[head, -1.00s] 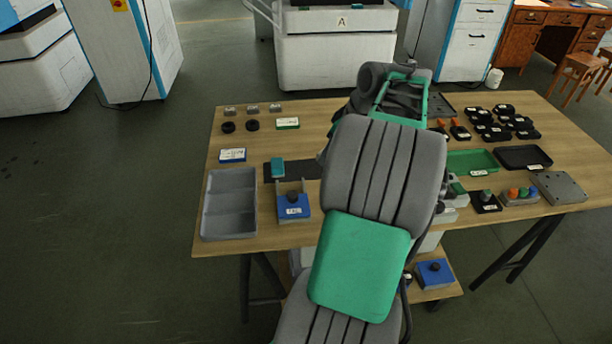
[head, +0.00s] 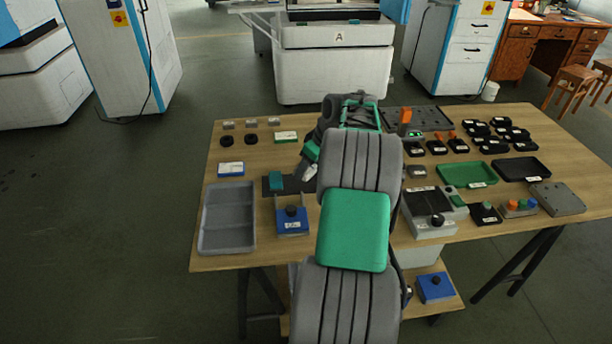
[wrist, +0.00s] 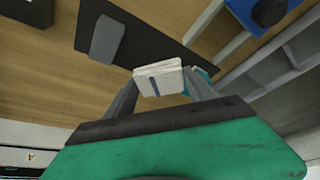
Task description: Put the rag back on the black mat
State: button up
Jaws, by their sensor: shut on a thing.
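The rag (wrist: 159,79) is a small white folded pad with a dark blue stripe. My gripper (wrist: 163,84) is shut on it in the wrist view. In the head view my gripper (head: 311,168) is over the left half of the table, with the pale rag (head: 309,173) just showing at its tips. The black mat (head: 293,184) lies below and beside it, its right part hidden by my arm. In the wrist view the mat (wrist: 146,42) runs diagonally past the rag. I cannot tell whether the rag touches it.
A teal block (head: 275,181) sits on the mat's left end; a grey block (wrist: 107,39) lies farther along it. A blue box with a black knob (head: 292,222) and a grey tray (head: 228,250) stand nearby. Bare wood (head: 262,152) lies behind the mat.

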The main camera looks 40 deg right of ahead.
jog(key=shift+w+f, duration=0.25)
jog(key=shift+f, duration=0.15)
jog(key=shift+w+f, duration=0.2)
jog(key=shift+f, duration=1.65)
jog(key=o, duration=1.2)
jog(key=shift+r, duration=0.1)
